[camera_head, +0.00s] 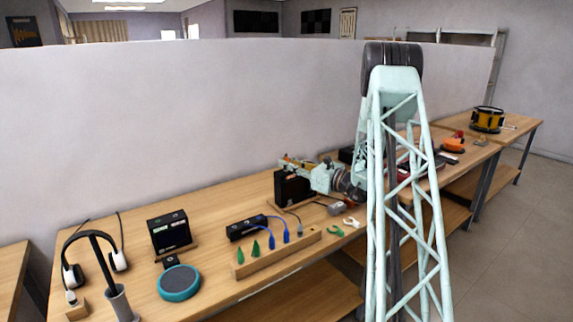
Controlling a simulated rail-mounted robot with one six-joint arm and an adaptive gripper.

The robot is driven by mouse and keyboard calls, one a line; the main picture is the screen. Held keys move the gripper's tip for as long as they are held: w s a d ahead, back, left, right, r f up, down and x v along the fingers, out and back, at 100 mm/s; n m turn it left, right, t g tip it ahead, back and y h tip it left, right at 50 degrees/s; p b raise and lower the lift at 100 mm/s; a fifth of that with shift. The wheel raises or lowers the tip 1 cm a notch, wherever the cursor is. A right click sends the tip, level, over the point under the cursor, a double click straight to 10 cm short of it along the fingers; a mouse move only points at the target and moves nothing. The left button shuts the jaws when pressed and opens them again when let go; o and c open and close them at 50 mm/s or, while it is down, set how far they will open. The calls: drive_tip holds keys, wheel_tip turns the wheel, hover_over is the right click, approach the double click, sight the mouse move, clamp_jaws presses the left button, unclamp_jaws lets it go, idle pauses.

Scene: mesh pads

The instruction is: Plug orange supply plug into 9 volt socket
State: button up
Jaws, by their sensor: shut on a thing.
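My gripper (290,163) is at the upper front of a black upright box (291,187) on a wooden base, in the middle of the bench. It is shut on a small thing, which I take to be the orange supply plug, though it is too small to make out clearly. I cannot tell whether the plug touches a socket. No 9 volt label is readable. A low black box (246,228) with blue leads and a black unit with a screen (169,232) stand to the left.
A wooden rack (277,252) with green and blue plugs lies in front. Green (336,231) and white clips (352,222) lie beside it. A teal round speaker (179,283) and headphones (93,252) stand at left. My arm hides part of the bench's right side.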

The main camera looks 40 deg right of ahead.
drive_tip(key=shift+f+b, duration=0.35)
drive_tip(key=shift+f, duration=0.35)
drive_tip(key=o, duration=0.9)
drive_tip(key=shift+s, duration=0.1)
drive_tip(key=shift+v, duration=5.95)
drive_tip(key=shift+a, duration=0.1)
